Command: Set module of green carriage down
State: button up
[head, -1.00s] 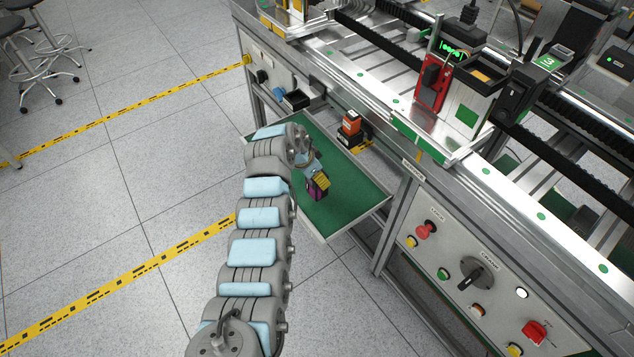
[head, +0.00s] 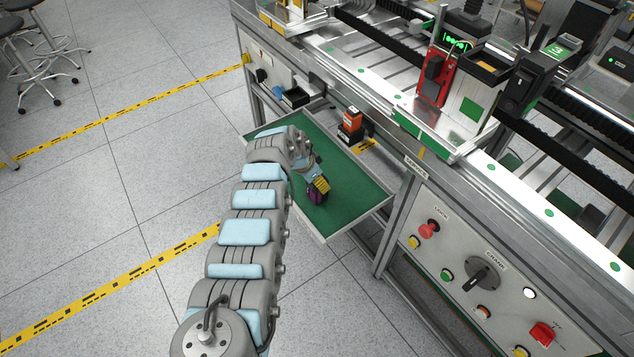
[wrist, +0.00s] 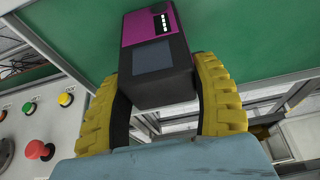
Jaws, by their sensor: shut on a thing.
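My gripper (head: 321,185) is shut on a module (head: 316,198), which is black with a magenta part. In the wrist view the module (wrist: 156,60) sits between the yellow ribbed fingers of my gripper (wrist: 160,100), with a grey-blue panel and a small white-marked display facing me. The module is over the green-surfaced shelf (head: 350,195); I cannot tell whether it touches the surface. The green carriage (head: 467,112), a metal box with a green square and a green front edge, stands on the bench rail at the upper right.
An orange and black module (head: 352,125) stands at the shelf's back edge by a yellow marking. A black open bin (head: 295,97) is farther left. The control panel (head: 480,280) with knobs is at the right. The shelf's front right is clear.

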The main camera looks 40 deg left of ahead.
jog(key=shift+w+r, duration=0.1)
jog(key=o, duration=1.3)
jog(key=shift+c, duration=0.2)
